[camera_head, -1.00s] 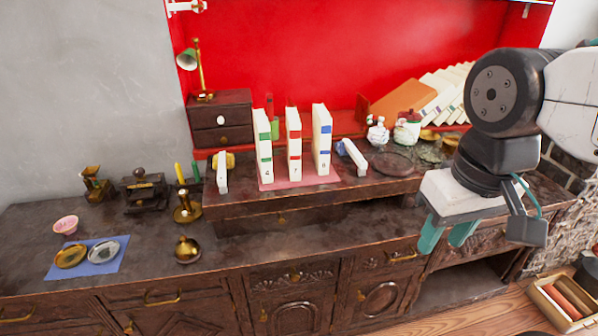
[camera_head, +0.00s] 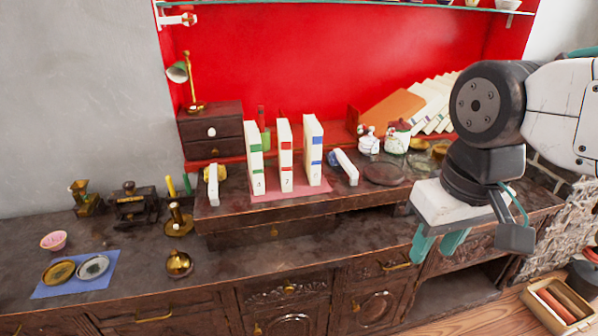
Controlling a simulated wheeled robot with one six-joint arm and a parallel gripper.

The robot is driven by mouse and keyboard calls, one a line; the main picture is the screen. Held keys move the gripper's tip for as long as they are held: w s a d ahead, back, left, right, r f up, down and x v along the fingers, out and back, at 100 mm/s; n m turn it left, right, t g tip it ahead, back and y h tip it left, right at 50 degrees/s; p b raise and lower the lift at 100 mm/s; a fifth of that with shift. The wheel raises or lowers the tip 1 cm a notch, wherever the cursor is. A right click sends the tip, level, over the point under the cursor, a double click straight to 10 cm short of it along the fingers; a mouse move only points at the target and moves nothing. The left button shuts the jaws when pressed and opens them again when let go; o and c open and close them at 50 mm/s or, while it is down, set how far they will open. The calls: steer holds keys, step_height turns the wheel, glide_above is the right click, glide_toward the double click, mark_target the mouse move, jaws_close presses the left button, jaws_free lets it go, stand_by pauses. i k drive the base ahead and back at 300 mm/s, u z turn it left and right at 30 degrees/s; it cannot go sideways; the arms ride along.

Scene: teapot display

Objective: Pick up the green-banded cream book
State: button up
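The green-banded cream book (camera_head: 255,160) stands upright on a pink mat (camera_head: 290,193) on the raised shelf of the dark cabinet. It is the leftmost of three cream books. The red-banded book (camera_head: 285,157) stands in the middle and the blue-banded book (camera_head: 313,152) on the right, with gaps between them. My gripper (camera_head: 438,246) is at the right, in front of the cabinet, well away from the books. Its two teal fingers point down and are apart, with nothing between them.
A small white-sided object (camera_head: 212,185) stands left of the books and another (camera_head: 346,167) to their right. A dark drawer box (camera_head: 211,132) with a lamp is behind. White jars (camera_head: 397,139) stand further right. The lower counter front holds a brass bell-like pot (camera_head: 179,263).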

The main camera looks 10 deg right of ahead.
mark_target(253, 138)
steer(key=z, duration=0.3)
steer(key=k, duration=0.35)
steer(key=u, duration=1.6)
steer(key=i, duration=1.4)
steer(key=z, duration=1)
steer(key=i, duration=0.4)
steer(key=z, duration=0.3)
